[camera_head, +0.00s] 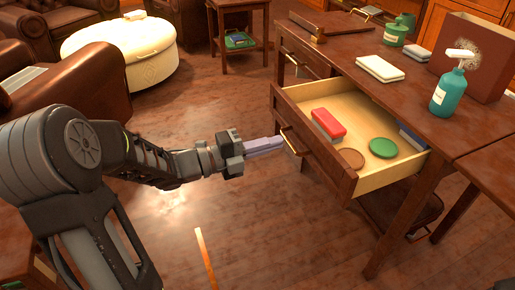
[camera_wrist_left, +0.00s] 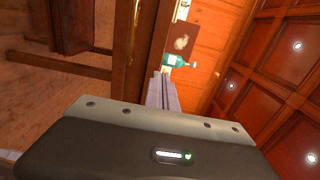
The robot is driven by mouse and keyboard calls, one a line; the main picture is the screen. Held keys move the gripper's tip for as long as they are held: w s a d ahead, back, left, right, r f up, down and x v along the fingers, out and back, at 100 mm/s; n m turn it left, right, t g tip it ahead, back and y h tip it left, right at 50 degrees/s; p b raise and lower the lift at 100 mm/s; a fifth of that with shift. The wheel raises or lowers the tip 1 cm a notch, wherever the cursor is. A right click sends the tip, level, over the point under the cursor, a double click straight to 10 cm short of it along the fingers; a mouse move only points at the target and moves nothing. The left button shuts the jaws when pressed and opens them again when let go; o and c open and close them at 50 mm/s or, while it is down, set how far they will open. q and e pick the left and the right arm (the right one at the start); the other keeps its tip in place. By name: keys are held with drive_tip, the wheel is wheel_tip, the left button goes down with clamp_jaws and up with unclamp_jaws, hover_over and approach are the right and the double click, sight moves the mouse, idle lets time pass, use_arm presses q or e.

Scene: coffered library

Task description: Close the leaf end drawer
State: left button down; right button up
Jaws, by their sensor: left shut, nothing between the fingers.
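The drawer (camera_head: 322,168) of the wooden desk stands open, pulled out toward my left arm. Its front has a brass handle (camera_head: 293,141). Inside lie a red-topped block (camera_head: 328,121), a green disc (camera_head: 383,147), a brown disc (camera_head: 351,158) and a bluish item at the right end. My left gripper (camera_head: 281,144) is shut and empty, its fingertips close to the drawer front beside the handle. I cannot tell whether they touch it. In the left wrist view the shut fingers (camera_wrist_left: 161,90) point toward the wooden front. My right gripper is not in view.
The desk top (camera_head: 365,95) carries a teal spray bottle (camera_head: 448,92), a white-topped block (camera_head: 380,69), a green canister (camera_head: 395,36) and a dark box (camera_head: 470,55). A leather armchair (camera_head: 75,85) and round white ottoman (camera_head: 125,55) stand at left. Floor below the gripper is clear.

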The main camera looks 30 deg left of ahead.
sight(313, 133)
use_arm(q)
drive_tip(key=b+x, duration=0.1)
drive_tip(key=x, duration=0.7)
drive_tip(key=shift+w, duration=0.15)
drive_tip(key=shift+d, duration=0.1)
drive_tip(key=shift+w+d+b, duration=0.35)
drive_tip(key=shift+w+b, duration=0.05)
drive_tip(key=shift+b, duration=0.15)
drive_tip(key=b+x, duration=0.1)
drive_tip(key=x, duration=0.4)
drive_tip(key=b+x, duration=0.2)
drive_tip(key=x, duration=0.3)
drive_tip(key=shift+f+b, duration=0.2)
drive_tip(key=shift+b, duration=0.1)
drive_tip(key=b+x, duration=0.1)
drive_tip(key=x, duration=0.7)
drive_tip(key=shift+w+d+r, duration=0.1)
drive_tip(key=shift+w, duration=0.15)
drive_tip(key=shift+w+d, duration=0.45)
drive_tip(key=shift+w, duration=0.1)
drive_tip(key=shift+s, duration=0.1)
